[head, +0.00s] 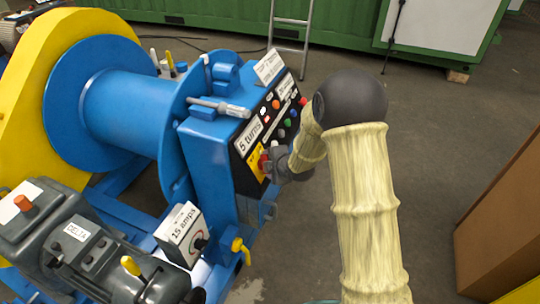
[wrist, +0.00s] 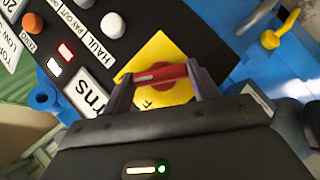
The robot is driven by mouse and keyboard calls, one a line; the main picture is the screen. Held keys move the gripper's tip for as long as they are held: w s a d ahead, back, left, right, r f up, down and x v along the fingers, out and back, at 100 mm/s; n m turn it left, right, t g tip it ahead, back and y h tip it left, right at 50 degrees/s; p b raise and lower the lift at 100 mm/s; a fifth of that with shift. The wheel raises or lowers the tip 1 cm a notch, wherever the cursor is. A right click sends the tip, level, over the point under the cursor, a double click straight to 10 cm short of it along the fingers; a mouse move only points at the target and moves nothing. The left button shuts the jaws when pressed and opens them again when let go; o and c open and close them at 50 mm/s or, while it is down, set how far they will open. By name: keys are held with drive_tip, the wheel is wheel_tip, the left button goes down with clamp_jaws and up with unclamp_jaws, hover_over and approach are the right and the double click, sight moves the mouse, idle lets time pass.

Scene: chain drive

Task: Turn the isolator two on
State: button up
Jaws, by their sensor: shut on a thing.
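The isolator is a red rotary handle (wrist: 160,73) on a yellow square plate (wrist: 157,48), set in the black control panel (head: 268,118) of the blue winch box. In the wrist view my gripper (wrist: 160,78) has its two fingers at either end of the red handle, shut on it. In the head view the yellow plate (head: 256,160) shows low on the panel, and my gripper (head: 268,160) reaches it from the right and partly covers the handle. The plate's lettering is mostly hidden, so I cannot read the handle's position from it.
Coloured buttons (head: 284,125) sit above the isolator on the panel, beside a "5 turns" label (head: 250,137). A "15 amps" meter box (head: 183,235) and a yellow-handled valve (head: 240,248) stand lower left. A brown box (head: 500,220) is at right; floor between is clear.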

drive_tip(key=shift+w+d+r+m+g+p, duration=0.15)
drive_tip(key=shift+m+g+p, duration=0.55)
drive_tip(key=shift+p, duration=0.8)
drive_tip(key=shift+h, duration=0.3)
drive_tip(key=shift+m, duration=0.3)
drive_tip(key=o, duration=1)
